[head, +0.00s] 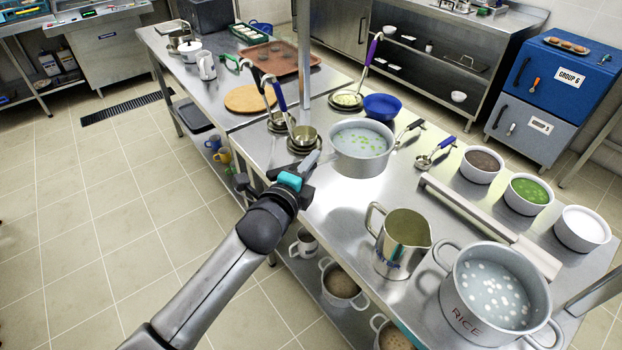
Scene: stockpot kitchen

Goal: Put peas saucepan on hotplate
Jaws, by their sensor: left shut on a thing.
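The peas saucepan (362,161) is a light metal pan with green peas in pale liquid. It is level, at the middle of the steel counter (335,204). My left gripper (304,170) is at the pan's left side, shut on its grey handle, and the jaws hide part of that handle. I cannot tell whether the pan's base touches the counter. I cannot make out a hotplate with certainty. My right gripper is not in view.
A steel jug (402,245) and a pot marked RICE (490,295) stand to the front right. A raised metal bar (485,222) runs before three bowls at the right.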

